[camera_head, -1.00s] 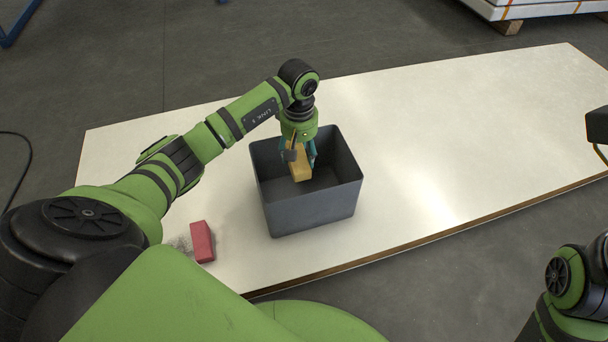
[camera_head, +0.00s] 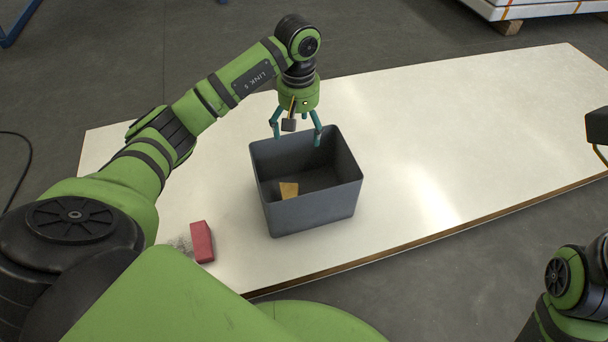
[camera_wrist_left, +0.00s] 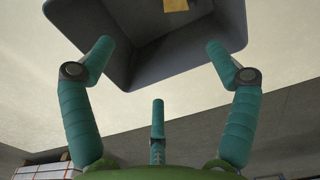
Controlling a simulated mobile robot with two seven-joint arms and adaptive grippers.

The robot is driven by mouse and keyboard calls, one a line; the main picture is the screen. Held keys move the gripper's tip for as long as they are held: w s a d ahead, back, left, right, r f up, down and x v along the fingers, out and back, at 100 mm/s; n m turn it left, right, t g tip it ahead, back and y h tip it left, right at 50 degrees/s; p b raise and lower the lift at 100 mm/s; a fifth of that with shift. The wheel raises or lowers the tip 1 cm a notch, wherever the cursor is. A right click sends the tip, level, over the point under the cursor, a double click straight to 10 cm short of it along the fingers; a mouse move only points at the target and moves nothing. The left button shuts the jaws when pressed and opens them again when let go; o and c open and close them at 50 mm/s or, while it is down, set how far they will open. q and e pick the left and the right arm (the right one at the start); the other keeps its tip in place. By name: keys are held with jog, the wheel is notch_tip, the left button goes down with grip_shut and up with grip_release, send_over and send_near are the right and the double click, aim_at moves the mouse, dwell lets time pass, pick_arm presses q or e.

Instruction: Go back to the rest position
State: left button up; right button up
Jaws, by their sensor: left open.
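My left gripper (camera_head: 297,136) is open and empty above the grey bin, with its teal fingers spread. In the left wrist view the open fingers (camera_wrist_left: 158,60) show with the bin (camera_wrist_left: 190,55) beyond them. The dark grey bin (camera_head: 313,211) stands upright on the white table. A yellow block (camera_head: 289,190) lies inside the bin, partly hidden by the near wall; it also shows in the left wrist view (camera_wrist_left: 175,5). Part of my right arm shows at the lower right, but its gripper is not clearly in view.
A red block (camera_head: 202,242) lies on the white table (camera_head: 430,140) left of the bin. The table is clear to the right of the bin. A pallet with white boards (camera_head: 530,8) stands on the floor at the top right. A black object (camera_head: 597,126) is at the right edge.

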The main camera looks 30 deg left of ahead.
pick_arm(q)
jog(key=shift+r, duration=1.8)
